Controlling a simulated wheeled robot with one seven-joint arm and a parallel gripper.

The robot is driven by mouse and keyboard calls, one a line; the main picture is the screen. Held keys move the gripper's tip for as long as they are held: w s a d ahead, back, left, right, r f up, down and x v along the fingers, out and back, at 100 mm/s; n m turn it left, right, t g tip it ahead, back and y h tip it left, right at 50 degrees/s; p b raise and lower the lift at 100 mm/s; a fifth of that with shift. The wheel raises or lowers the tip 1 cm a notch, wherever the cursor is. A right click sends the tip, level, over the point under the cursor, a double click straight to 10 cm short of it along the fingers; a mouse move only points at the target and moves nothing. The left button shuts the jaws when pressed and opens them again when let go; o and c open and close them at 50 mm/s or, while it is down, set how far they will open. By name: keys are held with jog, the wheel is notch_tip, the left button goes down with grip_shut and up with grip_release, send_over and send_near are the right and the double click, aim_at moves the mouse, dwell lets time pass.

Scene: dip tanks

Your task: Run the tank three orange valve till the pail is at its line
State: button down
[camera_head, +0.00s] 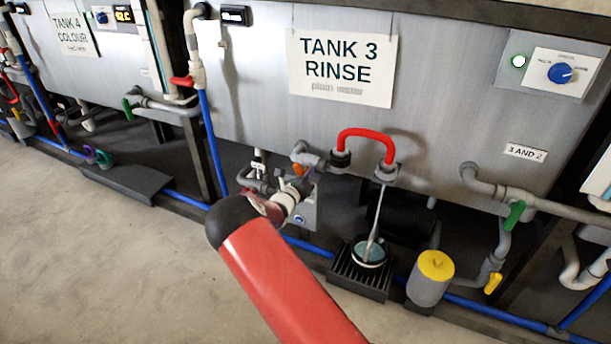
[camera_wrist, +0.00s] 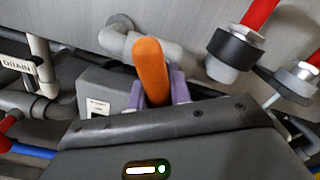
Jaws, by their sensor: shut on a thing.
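The orange valve handle (camera_wrist: 151,68) stands up between the purple finger pads of my gripper (camera_wrist: 158,93) in the wrist view, and the gripper is shut on it. In the head view only a little of the orange handle (camera_head: 299,170) shows beyond my gripper (camera_head: 296,187), below the tank three sign (camera_head: 342,68). A pale stream of water (camera_head: 376,215) falls from the outlet under the red hose (camera_head: 365,134) into the pail (camera_head: 370,262). The pail stands on a slotted grate and holds pale blue water. Its fill line cannot be made out.
A grey cylinder with a yellow top (camera_head: 435,265) stands right of the grate (camera_head: 345,275). Green (camera_head: 514,215) and yellow (camera_head: 493,283) valve handles are on pipes at the right. A blue pipe (camera_head: 470,303) runs along the floor. Open floor (camera_head: 110,270) lies at left.

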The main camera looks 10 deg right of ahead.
jog(key=m+b, duration=0.2)
jog(key=m, duration=0.1)
jog(key=m+b, duration=0.1)
jog(key=b, duration=0.1)
jog(key=shift+a+f+m, duration=0.1)
jog(key=shift+f+m, duration=0.15)
jog(key=shift+m, duration=0.15)
jog(key=shift+r+m+b, duration=0.1)
jog(key=shift+m+b, duration=0.6)
jog(key=shift+m, duration=0.1)
jog(key=shift+r, duration=0.1)
jog(key=c, duration=1.3)
grip_release()
jog(key=v, duration=0.7)
jog(key=shift+s+a, duration=0.25)
jog(key=shift+s, duration=0.05)
